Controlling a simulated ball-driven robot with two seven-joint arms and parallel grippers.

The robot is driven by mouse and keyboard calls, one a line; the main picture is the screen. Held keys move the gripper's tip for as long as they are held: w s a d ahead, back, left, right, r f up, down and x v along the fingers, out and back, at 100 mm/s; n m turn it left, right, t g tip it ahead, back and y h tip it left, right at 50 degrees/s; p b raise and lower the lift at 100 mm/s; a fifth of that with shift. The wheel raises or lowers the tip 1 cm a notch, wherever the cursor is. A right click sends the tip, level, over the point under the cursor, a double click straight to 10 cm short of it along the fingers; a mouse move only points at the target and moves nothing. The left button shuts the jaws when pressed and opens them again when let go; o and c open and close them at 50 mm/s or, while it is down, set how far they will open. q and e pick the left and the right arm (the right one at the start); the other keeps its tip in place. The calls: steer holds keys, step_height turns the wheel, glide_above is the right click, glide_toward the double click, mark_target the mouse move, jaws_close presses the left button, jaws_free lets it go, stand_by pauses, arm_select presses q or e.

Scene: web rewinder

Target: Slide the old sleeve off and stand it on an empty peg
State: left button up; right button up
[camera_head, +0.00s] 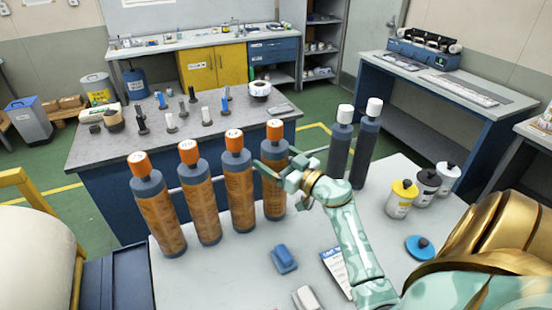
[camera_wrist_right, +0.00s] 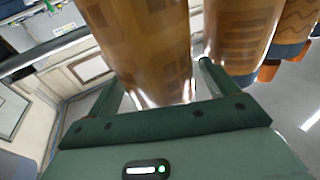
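Several tall blue-grey columns with orange caps stand on the near table, each with a brown patterned sleeve around it; the rightmost sleeve (camera_head: 273,196) is by my right gripper (camera_head: 272,165). The right gripper's fingers are spread around the upper part of that column. In the right wrist view a brown sleeve (camera_wrist_right: 145,45) stands between the gripper's (camera_wrist_right: 160,95) two green fingers, with a narrow gap visible beside the right finger. Two bare blue-grey columns (camera_head: 364,150) with white caps stand further right, without sleeves. I cannot tell which sleeve is the old one. My left gripper is not in view.
A blue block (camera_head: 283,259), a pale block (camera_head: 305,298) and a blue disc (camera_head: 420,247) lie near the front. A grey table (camera_head: 165,148) behind holds small upright parts.

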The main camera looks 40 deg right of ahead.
steer(key=s+d+f+p, duration=0.1)
steer(key=s, duration=1.5)
steer(key=shift+d+f, duration=0.3)
steer(key=shift+d, duration=0.1)
